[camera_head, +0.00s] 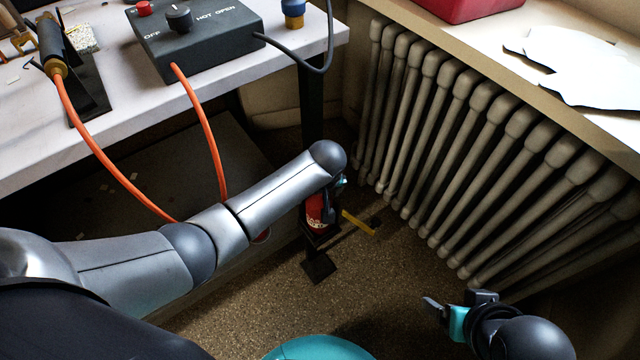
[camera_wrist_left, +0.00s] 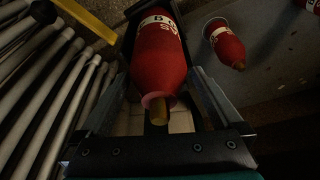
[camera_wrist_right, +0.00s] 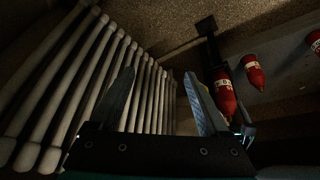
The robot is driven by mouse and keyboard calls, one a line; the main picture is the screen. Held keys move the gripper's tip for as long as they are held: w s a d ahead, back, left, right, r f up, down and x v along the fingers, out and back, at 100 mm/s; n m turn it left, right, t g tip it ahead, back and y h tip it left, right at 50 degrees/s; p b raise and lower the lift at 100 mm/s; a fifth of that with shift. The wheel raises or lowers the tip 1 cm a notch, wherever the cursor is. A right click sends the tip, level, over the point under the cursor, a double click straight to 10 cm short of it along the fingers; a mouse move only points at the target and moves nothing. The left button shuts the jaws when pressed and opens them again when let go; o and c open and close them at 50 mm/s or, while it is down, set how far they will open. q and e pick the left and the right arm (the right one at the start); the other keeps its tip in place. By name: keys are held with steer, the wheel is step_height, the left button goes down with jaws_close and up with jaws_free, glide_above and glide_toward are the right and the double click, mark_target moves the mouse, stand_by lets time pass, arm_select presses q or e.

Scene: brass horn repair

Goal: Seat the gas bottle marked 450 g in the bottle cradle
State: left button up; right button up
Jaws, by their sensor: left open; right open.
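A red gas bottle (camera_wrist_left: 160,62) with a white label band lies between the fingers of my left gripper (camera_head: 337,188), which is open around it. Its brass neck points toward the gripper's palm; only part of the lettering shows and no weight is readable. The bottle (camera_head: 315,214) stands at the dark bottle cradle (camera_head: 319,267), which has a black foot and a yellow bar (camera_head: 358,223). Whether it is fully seated I cannot tell. My right gripper (camera_head: 447,306) is open and empty in front of the radiator, apart from the bottle.
Two more red bottles (camera_wrist_right: 254,72) (camera_wrist_right: 315,42) stand beside the cradle, below the bench. The ribbed radiator (camera_head: 490,130) closes off the right side. The workbench (camera_head: 110,130) carries a control box (camera_head: 195,38), with an orange hose (camera_head: 203,120) hanging down. Open floor lies in front.

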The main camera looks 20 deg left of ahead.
arm_select(q)
steer(key=p+v, duration=0.3)
steer(key=v, duration=0.1)
steer(key=shift+r, duration=0.35)
steer(key=p+v, duration=0.3)
steer(key=v, duration=0.2)
steer(key=shift+s+d+r, duration=0.1)
steer(key=shift+d+r, duration=0.05)
steer(key=shift+r, duration=0.05)
steer(key=shift+p+v, duration=0.55)
steer(key=shift+v, duration=0.3)
arm_select(e)
steer(key=s+d+f+g, duration=0.1)
steer(key=s+f, duration=0.3)
steer(key=f, duration=1.1)
steer(key=shift+g, duration=0.8)
arm_select(q)
steer(key=s+a+f+m+h, duration=0.1)
steer(key=s+a+f+m, duration=0.1)
steer(key=s+f+m, duration=0.2)
steer(key=s+a+f+m, duration=0.3)
steer(key=s+f, duration=0.8)
steer(key=s, duration=0.7)
steer(key=shift+f+m+g+h, duration=0.3)
steer(key=shift+m+h, duration=0.1)
steer(key=shift+m, duration=0.2)
arm_select(e)
steer(key=shift+f, duration=0.1)
arm_select(q)
steer(key=shift+r, duration=0.1)
